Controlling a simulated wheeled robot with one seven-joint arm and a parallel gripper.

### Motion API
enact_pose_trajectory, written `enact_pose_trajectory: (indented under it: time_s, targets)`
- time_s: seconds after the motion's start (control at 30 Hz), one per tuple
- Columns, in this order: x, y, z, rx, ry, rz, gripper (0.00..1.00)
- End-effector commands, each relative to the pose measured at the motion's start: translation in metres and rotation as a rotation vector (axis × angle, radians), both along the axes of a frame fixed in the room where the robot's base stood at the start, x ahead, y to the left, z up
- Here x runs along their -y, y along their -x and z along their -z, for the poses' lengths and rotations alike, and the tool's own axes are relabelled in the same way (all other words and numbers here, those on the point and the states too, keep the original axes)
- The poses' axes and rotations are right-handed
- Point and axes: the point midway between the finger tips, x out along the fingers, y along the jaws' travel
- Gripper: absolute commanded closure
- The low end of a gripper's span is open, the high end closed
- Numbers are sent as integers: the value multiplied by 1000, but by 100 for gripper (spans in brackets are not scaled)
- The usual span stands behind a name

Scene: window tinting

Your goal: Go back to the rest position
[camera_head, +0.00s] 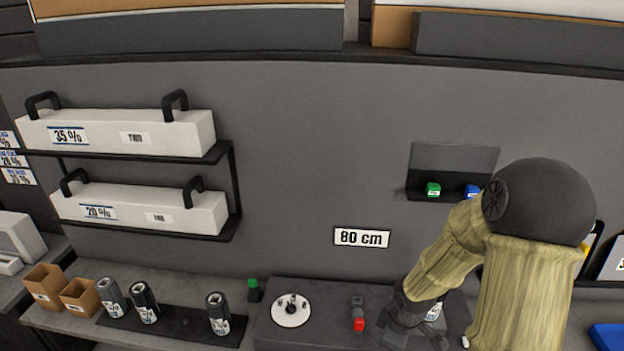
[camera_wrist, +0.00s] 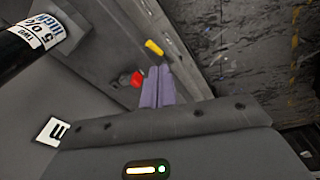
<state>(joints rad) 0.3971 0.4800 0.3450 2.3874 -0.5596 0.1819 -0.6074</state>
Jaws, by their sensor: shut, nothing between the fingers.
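My gripper shows in the wrist view (camera_wrist: 158,84) as two pale purple fingers pressed together, with nothing between them. In the head view my arm comes in at the right and bends down to the bench, where the dark gripper (camera_head: 412,318) is partly lost against the dark surface. In the wrist view a red object (camera_wrist: 137,79) is just left of the fingertips and a yellow piece (camera_wrist: 154,48) is beyond them; the fingers seem apart from both. The red object (camera_head: 359,324) also shows in the head view, left of my gripper.
A round white disc (camera_head: 291,310) and several labelled cylinders (camera_head: 219,313) stand on the bench to the left. A labelled dark cylinder (camera_wrist: 38,43) is close in the wrist view. Wall racks hold white boxes (camera_head: 140,205). A small shelf (camera_head: 452,195) is near my arm. Open wall lies between.

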Motion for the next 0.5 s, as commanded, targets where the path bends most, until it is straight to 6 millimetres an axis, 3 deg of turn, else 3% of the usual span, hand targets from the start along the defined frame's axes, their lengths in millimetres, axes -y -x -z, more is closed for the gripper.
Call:
enact_pose_trajectory:
  time_s: [0.3, 0.5]
  targets:
    - [-10, 43, -44, 43, -24, 645, 100]
    - [-23, 68, -62, 57, -129, 969, 100]
